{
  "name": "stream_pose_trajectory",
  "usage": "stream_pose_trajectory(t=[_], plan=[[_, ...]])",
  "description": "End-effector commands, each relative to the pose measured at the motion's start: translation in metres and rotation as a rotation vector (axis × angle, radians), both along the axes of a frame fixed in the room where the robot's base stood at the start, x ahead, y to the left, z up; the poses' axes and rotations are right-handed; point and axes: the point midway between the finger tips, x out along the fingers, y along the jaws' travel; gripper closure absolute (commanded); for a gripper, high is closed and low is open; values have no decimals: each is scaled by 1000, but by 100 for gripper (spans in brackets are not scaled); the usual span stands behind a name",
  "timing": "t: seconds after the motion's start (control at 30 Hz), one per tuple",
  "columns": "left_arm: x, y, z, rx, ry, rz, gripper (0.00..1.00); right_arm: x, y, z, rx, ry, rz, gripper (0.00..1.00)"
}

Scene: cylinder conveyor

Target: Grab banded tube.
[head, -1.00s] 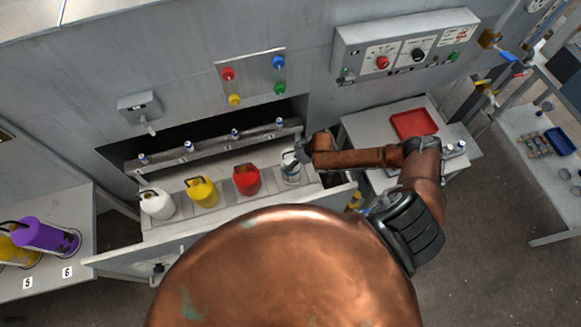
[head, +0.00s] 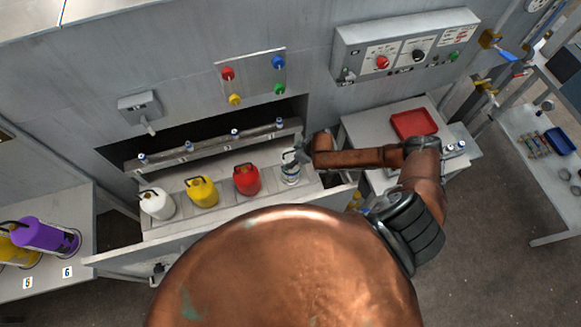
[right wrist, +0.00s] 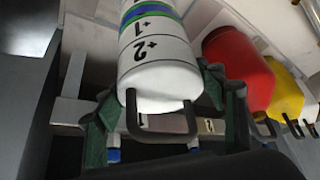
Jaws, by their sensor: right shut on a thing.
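The banded tube is a white cylinder (head: 290,173) with a dark handle, standing in the rightmost place of the row on the conveyor tray. In the right wrist view the white cylinder (right wrist: 158,62) shows green and blue bands and the marks +1 and +2. My right gripper (head: 296,156) reaches it from the right in the head view. In the right wrist view the dark green fingers of my right gripper (right wrist: 160,105) stand on both sides of the cylinder, shut on it. My left gripper is not in view.
A red cylinder (head: 247,181), a yellow one (head: 202,193) and a white one (head: 157,205) stand left of it on the same tray. A rail (head: 212,145) runs behind them. A red tray (head: 414,124) lies on a side table. A purple cylinder (head: 48,236) is at the far left.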

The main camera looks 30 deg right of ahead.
Motion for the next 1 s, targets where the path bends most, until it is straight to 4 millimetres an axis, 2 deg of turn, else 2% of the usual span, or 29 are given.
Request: stream_pose_trajectory(t=[0.13,0.47,0.83,1.0], plan=[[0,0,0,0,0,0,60,1,0,1,0,-2,0,93],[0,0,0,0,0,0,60,1,0,4,0,-2,0,93],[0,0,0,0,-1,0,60,1,0,34,1,-4,1,93],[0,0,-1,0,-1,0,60,-13,-10,50,-1,-2,0,93]])
